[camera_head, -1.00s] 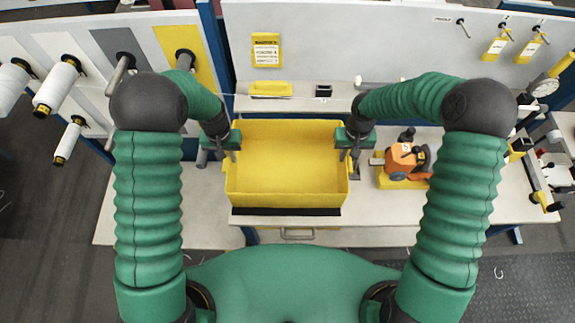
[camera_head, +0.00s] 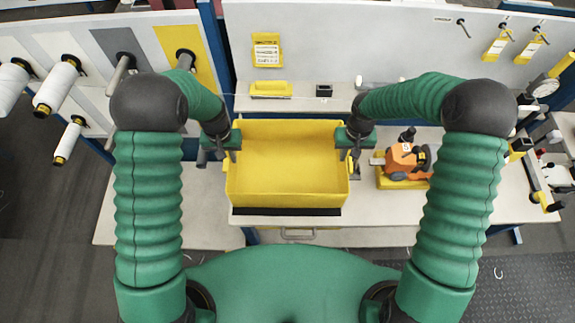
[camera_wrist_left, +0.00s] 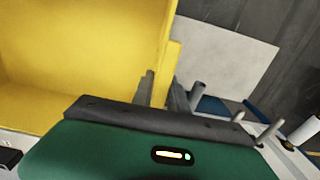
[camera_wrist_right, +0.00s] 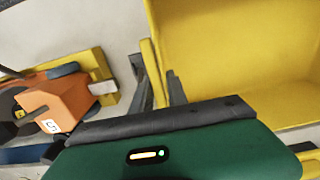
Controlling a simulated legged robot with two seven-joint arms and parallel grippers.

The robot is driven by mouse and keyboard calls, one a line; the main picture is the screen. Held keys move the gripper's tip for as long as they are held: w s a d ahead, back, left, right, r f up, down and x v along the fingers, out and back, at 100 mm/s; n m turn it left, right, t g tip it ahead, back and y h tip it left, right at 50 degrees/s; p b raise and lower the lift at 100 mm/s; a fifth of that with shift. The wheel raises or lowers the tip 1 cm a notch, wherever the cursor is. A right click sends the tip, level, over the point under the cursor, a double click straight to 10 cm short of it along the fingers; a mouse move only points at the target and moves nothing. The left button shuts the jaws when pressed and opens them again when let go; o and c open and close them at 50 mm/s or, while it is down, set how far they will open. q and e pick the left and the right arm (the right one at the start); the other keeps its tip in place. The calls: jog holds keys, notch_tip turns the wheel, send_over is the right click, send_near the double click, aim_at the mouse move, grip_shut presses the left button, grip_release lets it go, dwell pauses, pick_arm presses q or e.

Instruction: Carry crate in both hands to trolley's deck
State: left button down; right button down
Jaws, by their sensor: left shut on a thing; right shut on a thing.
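The yellow crate (camera_head: 287,160) is open-topped and looks empty in the head view. It is over the light workbench, in front of my body; I cannot tell whether it touches the bench. My left gripper (camera_head: 232,154) is shut on the crate's left side wall. My right gripper (camera_head: 345,153) is shut on its right side wall. The left wrist view shows the crate (camera_wrist_left: 70,50) with the left fingers (camera_wrist_left: 162,92) at its edge. The right wrist view shows the crate (camera_wrist_right: 235,50) with the right fingers (camera_wrist_right: 160,88) at its edge. I cannot make out the trolley.
An orange tool (camera_head: 405,160) on a yellow base stands on the bench (camera_head: 470,205) right of the crate. White spools (camera_head: 58,85) stick out at the left. A grey back panel (camera_head: 340,45) stands behind. A yellow block (camera_head: 270,89) lies on the ledge behind the crate.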

pick_arm(q)
jog(key=shift+r, duration=0.1)
pick_arm(e)
jog(key=shift+r, duration=0.1)
